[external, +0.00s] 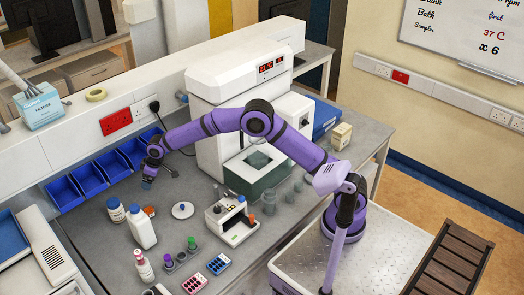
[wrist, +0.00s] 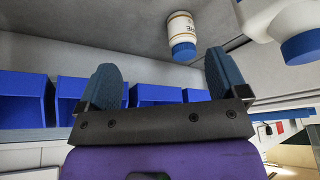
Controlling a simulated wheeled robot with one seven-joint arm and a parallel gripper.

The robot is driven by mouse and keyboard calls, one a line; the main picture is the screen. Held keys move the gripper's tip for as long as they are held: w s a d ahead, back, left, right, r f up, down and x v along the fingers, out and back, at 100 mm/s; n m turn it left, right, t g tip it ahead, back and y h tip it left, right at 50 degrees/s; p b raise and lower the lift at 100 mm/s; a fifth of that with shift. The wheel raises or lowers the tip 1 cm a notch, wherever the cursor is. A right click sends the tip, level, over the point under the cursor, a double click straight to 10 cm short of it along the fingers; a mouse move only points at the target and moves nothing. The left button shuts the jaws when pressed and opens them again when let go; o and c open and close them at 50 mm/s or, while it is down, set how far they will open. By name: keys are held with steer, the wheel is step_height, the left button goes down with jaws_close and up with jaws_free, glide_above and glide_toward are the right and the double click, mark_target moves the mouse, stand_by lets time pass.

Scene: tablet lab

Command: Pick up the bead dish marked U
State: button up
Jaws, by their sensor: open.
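No mark U can be read in either view, so I cannot tell which thing is the bead dish marked U. My gripper (external: 149,181) hangs at the end of the purple arm, in front of the blue bins (external: 110,166) and above the bench. In the wrist view its two blue-grey fingers (wrist: 162,80) stand wide apart with nothing between them. A small round white piece (external: 182,210) and an orange-topped round piece (external: 149,211) lie on the bench; neither shows a mark.
A white jar with a blue cap (wrist: 182,38) and a larger white bottle (external: 142,232) stand near my gripper. Bare bench lies around the round white piece.

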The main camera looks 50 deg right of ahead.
glide_toward(146, 210)
steer(key=x, duration=0.4)
steer(key=shift+s+d+f, duration=0.1)
steer(key=shift+d+f, duration=0.05)
steer(key=shift+f, duration=0.2)
steer(key=shift+w+a+x, duration=0.1)
steer(key=shift+x, duration=1.4)
steer(key=shift+w+a+x, duration=0.15)
steer(key=shift+x, duration=1.4)
steer(key=shift+r, duration=0.15)
steer(key=c, duration=1)
